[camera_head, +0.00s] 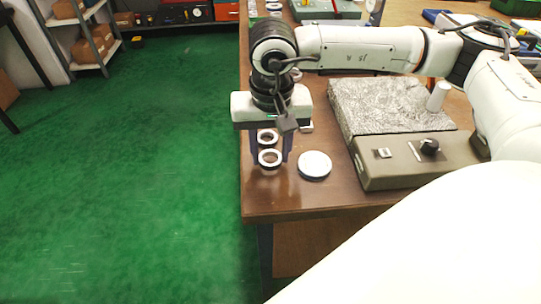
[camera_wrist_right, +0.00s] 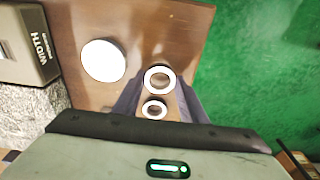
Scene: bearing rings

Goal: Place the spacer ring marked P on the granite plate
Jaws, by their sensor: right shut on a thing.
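My right gripper (camera_head: 271,158) points down over the near left part of the wooden table. It is shut on a pale ring (camera_head: 270,157), which sits between its fingertips; the ring also shows in the right wrist view (camera_wrist_right: 158,79). A second pale ring (camera_head: 267,137) is close behind it, and it shows in the right wrist view (camera_wrist_right: 154,109) too. No letter P is legible on either ring. The grey speckled granite plate (camera_head: 375,100) lies to the right, apart from the gripper. My left gripper is not in view.
A white round disc (camera_head: 314,164) lies on the table (camera_head: 290,199) just right of the gripper. A grey-brown box (camera_head: 400,173) with a switch and knob fronts the granite. A white cylinder (camera_head: 437,96) stands at the plate's right. The table's left edge is close.

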